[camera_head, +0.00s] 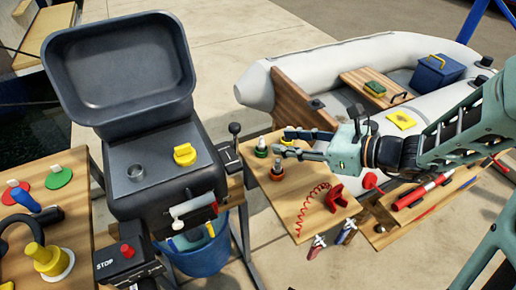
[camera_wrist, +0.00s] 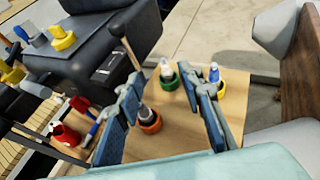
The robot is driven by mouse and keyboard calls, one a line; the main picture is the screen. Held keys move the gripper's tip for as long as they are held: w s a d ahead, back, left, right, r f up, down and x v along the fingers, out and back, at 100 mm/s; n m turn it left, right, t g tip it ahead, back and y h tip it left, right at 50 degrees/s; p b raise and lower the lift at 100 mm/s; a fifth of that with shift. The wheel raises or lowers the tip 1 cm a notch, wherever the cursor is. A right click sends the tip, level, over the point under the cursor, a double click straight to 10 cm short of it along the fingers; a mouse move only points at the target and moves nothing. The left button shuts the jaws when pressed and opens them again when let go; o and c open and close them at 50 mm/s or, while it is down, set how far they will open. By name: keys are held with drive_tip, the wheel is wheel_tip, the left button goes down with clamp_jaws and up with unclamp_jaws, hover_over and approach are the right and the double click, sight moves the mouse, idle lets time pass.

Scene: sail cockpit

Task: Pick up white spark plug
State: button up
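A white-topped plug (camera_wrist: 165,70) stands upright in a green ring holder on a small wooden board (camera_wrist: 185,135) in the wrist view. It appears ahead of my gripper (camera_wrist: 162,75), between the fingertips and apart from them. A dark-topped plug in an orange ring (camera_wrist: 150,122) stands nearer, between the fingers. A blue-topped plug in a yellow ring (camera_wrist: 214,74) stands to the right, beyond the right finger. In the head view my gripper (camera_head: 281,141) is open above the board, and the plugs there are small and partly covered by its fingers.
A black outboard motor (camera_head: 160,165) with its cover raised stands left of the board. A red tool with a coiled cord (camera_head: 337,196) lies on the board's front part. A grey inflatable boat (camera_head: 385,50) lies behind. A left table (camera_head: 75,210) holds several parts.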

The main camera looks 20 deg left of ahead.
sight(263, 139)
drive_tip(key=b+x, duration=0.1)
drive_tip(key=x, duration=0.8)
drive_tip(key=shift+w+f+b, duration=0.2)
drive_tip(key=shift+f+b, duration=0.05)
drive_tip(key=shift+b, duration=0.1)
drive_tip(key=shift+d, duration=0.1)
drive_tip(key=shift+c, duration=0.2)
clamp_jaws()
